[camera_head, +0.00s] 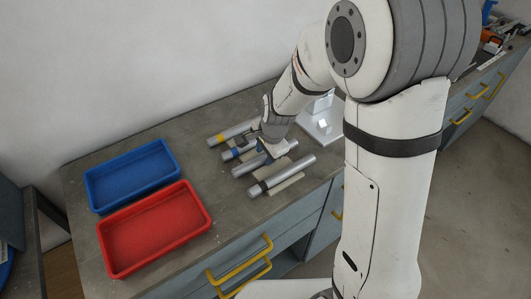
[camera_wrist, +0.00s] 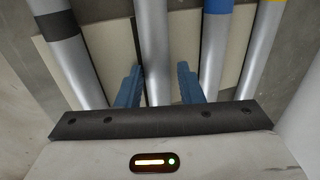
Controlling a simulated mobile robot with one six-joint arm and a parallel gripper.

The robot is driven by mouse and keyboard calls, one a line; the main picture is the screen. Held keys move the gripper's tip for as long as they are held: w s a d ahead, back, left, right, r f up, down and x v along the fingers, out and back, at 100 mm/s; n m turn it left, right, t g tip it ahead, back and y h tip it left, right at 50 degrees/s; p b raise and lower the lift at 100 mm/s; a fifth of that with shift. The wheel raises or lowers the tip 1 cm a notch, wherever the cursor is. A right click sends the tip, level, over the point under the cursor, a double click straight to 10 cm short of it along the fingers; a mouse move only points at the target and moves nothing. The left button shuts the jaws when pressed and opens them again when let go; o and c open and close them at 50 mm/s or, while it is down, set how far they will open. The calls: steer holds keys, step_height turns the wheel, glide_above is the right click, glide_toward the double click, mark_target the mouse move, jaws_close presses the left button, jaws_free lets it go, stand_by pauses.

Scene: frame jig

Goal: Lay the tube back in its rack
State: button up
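Several grey tubes lie side by side on a pale rack (camera_wrist: 105,50) on the bench. In the wrist view, a plain-looking tube (camera_wrist: 154,35) runs between the two blue fingers of my gripper (camera_wrist: 158,75). A gap shows between this tube and the right finger, so the fingers look open around it. This tube (camera_head: 248,166) also shows in the head view, partly hidden by my gripper (camera_head: 269,152). A black-banded tube (camera_wrist: 72,60) lies to its left, and a blue-banded tube (camera_wrist: 213,45) and a yellow-banded tube (camera_wrist: 262,45) to its right.
A blue tray (camera_head: 88,188) and a red tray (camera_head: 106,245) stand on the bench to the left. A white stand (camera_head: 322,125) is behind the tubes on the right. Bare bench top lies between trays and tubes. Yellow drawer handles stick out below the front edge.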

steer(key=shift+s+d+f, duration=0.2)
steer(key=shift+s+f, duration=0.25)
steer(key=w+a+v, duration=0.1)
steer(key=v, duration=0.7)
steer(key=shift+d+r, duration=0.35)
steer(key=s+d+r+n, duration=0.3)
steer(key=s+d+n, duration=0.2)
steer(key=s, duration=0.3)
steer(key=s+d+r+n+h, duration=0.1)
steer(key=s+d+r+n, duration=0.3)
steer(key=s+d+n, duration=0.2)
steer(key=s+d, duration=0.2)
steer(key=s, duration=0.1)
steer(key=shift+s+d+r+h, duration=0.2)
steer(key=shift+r+h, duration=0.1)
stand_by(0.5)
steer(key=shift+c, duration=0.5)
